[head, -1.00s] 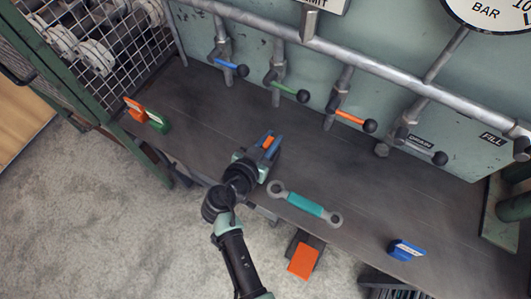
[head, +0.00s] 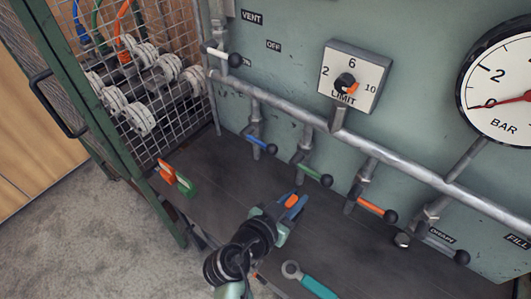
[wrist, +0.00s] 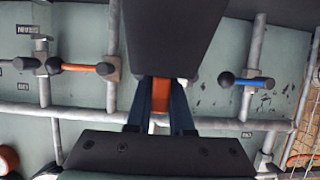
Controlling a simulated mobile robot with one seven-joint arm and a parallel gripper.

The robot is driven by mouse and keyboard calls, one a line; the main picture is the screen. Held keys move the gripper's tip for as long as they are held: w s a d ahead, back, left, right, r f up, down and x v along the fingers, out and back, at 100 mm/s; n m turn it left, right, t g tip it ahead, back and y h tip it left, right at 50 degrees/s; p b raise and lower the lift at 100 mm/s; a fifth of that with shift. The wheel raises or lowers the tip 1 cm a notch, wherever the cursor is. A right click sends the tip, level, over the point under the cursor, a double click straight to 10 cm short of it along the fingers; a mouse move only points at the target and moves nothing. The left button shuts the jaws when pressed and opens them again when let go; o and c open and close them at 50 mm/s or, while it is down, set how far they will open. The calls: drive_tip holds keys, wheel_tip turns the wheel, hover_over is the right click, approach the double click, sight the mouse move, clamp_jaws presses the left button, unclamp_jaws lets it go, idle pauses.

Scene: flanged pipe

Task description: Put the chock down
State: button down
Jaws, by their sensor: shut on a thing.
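In the wrist view, the chock (wrist: 160,95) shows as an orange strip between two dark blue bars. The jaws hide part of the chock. I cannot tell whether its underside touches the worktop.
A teal-handled spanner (head: 318,287) lies near the worktop's front edge, right of my gripper. Orange (head: 167,172) and green (head: 184,184) pieces stand at the left end. A pipe with blue, green and orange valve handles (head: 370,207) runs behind. Bare worktop lies left of my gripper.

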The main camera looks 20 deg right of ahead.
drive_tip(key=s+a+r+n+t+y+p, duration=0.1)
drive_tip(key=s+a+r+n+t+y, duration=0.2)
drive_tip(key=a, duration=0.5)
drive_tip(key=a+r+n+t+y, duration=0.2)
drive_tip(key=a+r+n+y, duration=0.15)
drive_tip(key=a, duration=0.45)
drive_tip(key=s+r+n+y+p, duration=0.3)
drive_tip(key=s+n+y+p, duration=0.1)
drive_tip(key=p, duration=1.2)
drive_tip(key=shift+v, duration=1)
drive_tip(key=shift+d, duration=0.2)
drive_tip(key=shift+a, duration=0.1)
